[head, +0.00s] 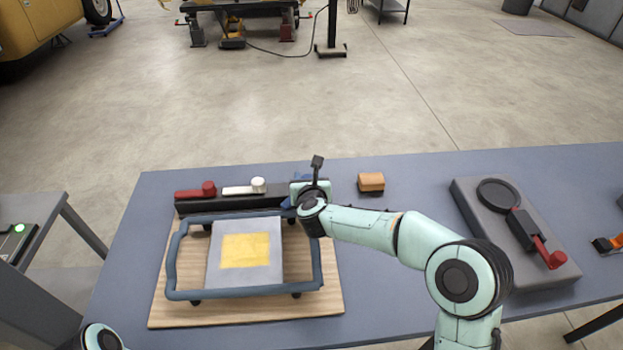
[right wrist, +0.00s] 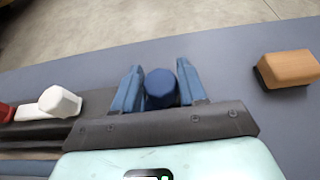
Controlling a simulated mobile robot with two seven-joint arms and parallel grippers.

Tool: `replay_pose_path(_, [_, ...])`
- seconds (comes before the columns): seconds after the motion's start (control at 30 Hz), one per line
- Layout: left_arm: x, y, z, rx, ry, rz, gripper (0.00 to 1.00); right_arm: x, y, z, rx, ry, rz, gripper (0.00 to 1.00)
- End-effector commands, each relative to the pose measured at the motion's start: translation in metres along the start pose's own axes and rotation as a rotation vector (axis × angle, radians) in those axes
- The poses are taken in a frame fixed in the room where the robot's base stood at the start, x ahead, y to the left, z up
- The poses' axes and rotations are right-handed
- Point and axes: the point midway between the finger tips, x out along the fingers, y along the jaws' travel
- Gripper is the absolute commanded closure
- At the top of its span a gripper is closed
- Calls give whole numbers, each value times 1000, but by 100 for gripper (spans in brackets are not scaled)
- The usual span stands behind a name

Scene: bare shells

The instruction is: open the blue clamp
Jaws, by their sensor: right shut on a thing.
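The blue clamp's knob (right wrist: 160,88) shows in the right wrist view, between the two blue fingers of my right gripper (right wrist: 160,85). The fingers are shut on it. In the head view my right gripper (head: 302,186) is at the right end of the dark clamp bar and hides most of the blue clamp. The white clamp (head: 245,188) and the red clamp (head: 196,190) lie along the same bar to the left. For my left arm, only a rounded link shows at the bottom left; its gripper is out of view.
A blue-grey frame (head: 172,262) surrounds a grey plate with a yellow square on a wooden board (head: 250,318). An orange-brown block (head: 371,182) sits right of the gripper. A grey fixture with a red handle (head: 545,252) stands at the right. The table (head: 420,185) between them is clear.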

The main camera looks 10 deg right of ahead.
Motion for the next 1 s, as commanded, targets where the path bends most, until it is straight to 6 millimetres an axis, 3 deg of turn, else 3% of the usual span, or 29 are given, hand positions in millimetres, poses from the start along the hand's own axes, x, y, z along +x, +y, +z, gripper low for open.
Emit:
replay_pose_path(0.6, [14,-2,-8,2,24,6,22,0,4,0,221,-1,-514,100])
replay_pose_path(1.0, [11,-2,-6,2,18,4,22,0,2,1,299,-2,-707,100])
